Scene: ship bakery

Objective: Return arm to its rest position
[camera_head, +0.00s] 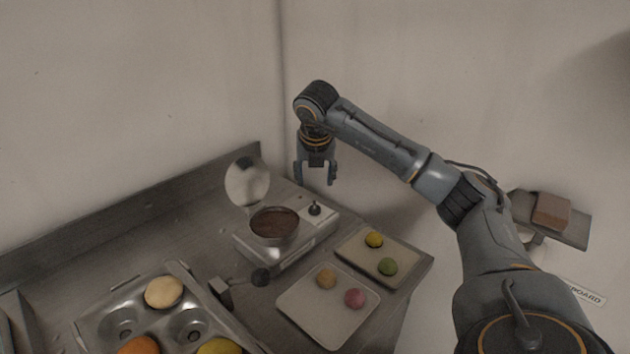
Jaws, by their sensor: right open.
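My right arm reaches in from the right and bends down at the wrist. My right gripper (315,180) hangs open and empty, pointing down above the back right of the metal counter. It is behind and above a white cooking scale-like unit (290,245) that carries a round pan of dark brown contents (274,225). The gripper appears apart from everything. My left gripper is not in view.
Two trays, one with yellow and green balls (351,247), one with tan and pink balls (304,312), lie at the counter's right. A muffin tin (106,326) stands front left. A wall shelf (571,232) holds a brown block. Walls close off the back.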

